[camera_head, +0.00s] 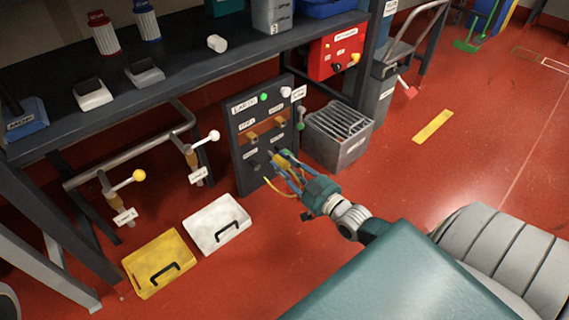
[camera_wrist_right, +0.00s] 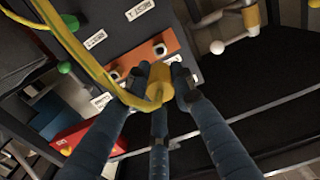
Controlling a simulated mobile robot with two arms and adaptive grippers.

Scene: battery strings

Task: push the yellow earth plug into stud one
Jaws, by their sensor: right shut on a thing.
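My right gripper (camera_head: 283,160) is in front of the lower part of the dark upright panel (camera_head: 237,118). Its fingers are closed around the yellow earth plug (camera_wrist_right: 158,88), from which a yellow cable (camera_wrist_right: 95,68) loops away. The cable also hangs below the gripper in the head view (camera_head: 279,190). In the right wrist view, an orange bar (camera_wrist_right: 135,58) on the panel carries pale-ended studs (camera_wrist_right: 160,48) just beyond the plug. The labels are too small to tell which is stud one. I cannot tell whether the plug touches a stud. My left gripper is not in view.
A grey ribbed box (camera_head: 340,133) stands close to the right of the panel. Levers with white (camera_head: 213,136) and yellow (camera_head: 138,175) knobs stick out under the bench.

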